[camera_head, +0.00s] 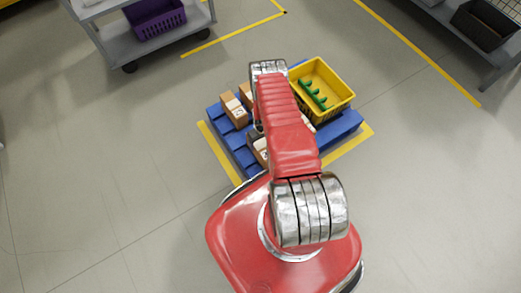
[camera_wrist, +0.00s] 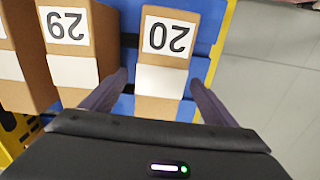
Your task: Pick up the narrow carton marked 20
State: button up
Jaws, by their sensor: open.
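The narrow brown carton marked 20 (camera_wrist: 168,62) stands on a blue pallet in the wrist view, its number upside down above a blank white label. My gripper (camera_wrist: 158,78) is open, with one dark finger on each side of the carton's near end. I cannot tell whether either finger touches it. In the head view my red arm hides the gripper, and I cannot make out which carton is marked 20.
A carton marked 29 (camera_wrist: 72,45) stands left of the left finger, with another carton beyond it. The blue pallet (camera_head: 345,124) also holds a yellow crate (camera_head: 337,88) with a green item inside. Grey carts stand at the back. Open floor surrounds the pallet.

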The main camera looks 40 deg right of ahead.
aim_at(261, 144)
jog(key=shift+f, duration=1.65)
jog(key=shift+c, duration=0.2)
jog(key=shift+w, duration=0.1)
jog(key=c, duration=1.4)
jog(key=shift+r, duration=0.1)
jog(key=shift+r, duration=4.95)
